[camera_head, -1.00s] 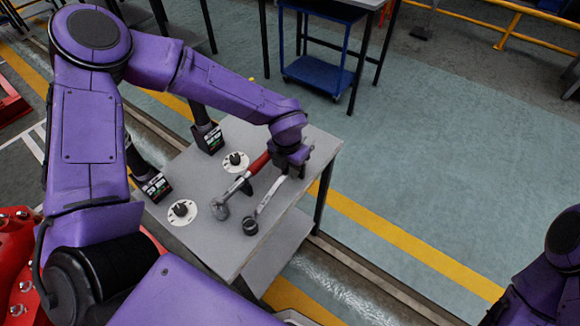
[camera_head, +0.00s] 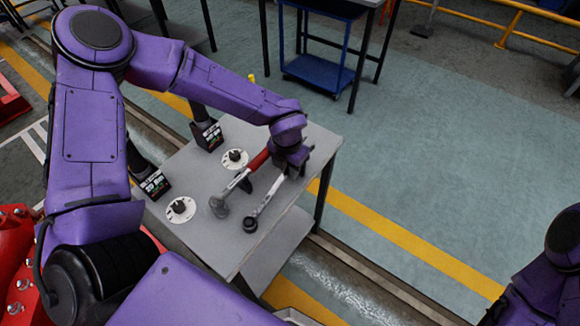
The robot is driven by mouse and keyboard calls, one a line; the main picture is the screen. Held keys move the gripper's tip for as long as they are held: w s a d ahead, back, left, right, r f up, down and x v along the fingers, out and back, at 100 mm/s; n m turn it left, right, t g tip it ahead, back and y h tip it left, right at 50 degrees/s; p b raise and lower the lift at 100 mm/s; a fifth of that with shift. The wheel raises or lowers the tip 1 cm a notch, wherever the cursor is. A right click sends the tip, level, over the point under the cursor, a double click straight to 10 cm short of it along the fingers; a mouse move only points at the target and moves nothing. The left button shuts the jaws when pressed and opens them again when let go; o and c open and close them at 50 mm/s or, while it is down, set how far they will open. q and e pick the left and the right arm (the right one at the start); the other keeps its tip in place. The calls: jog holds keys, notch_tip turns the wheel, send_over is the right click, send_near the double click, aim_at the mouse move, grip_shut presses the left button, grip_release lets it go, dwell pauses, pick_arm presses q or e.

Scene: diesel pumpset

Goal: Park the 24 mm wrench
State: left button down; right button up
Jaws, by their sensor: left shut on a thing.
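A silver wrench (camera_head: 265,205) with a dark ring end extends from my left gripper (camera_head: 290,167) toward the front of the grey table (camera_head: 220,243). The gripper is shut on it near the table's right side, pointing down. The wrench lies at or just above the tabletop; I cannot tell whether it touches. Its held end is hidden by the gripper. A red-handled tool (camera_head: 236,184) with a round grey head lies just left of it. No size marking is readable. My right gripper is out of view; only part of that arm shows at the lower right.
Two white discs with dark fittings, a nearer one (camera_head: 181,209) and a farther one (camera_head: 235,158), sit on the table. Two black display boxes (camera_head: 208,134) (camera_head: 152,184) stand along its left edge. A blue cart (camera_head: 318,73) stands behind. The floor to the right is clear.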

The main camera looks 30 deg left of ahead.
pick_arm(q)
jog(key=shift+f, duration=0.2)
jog(key=c, duration=0.9)
grip_release()
jog(key=r, duration=0.7)
jog(key=s+r, duration=0.1)
jog(key=r, duration=0.2)
jog(key=shift+r+b, duration=0.25)
jog(key=shift+b, duration=0.15)
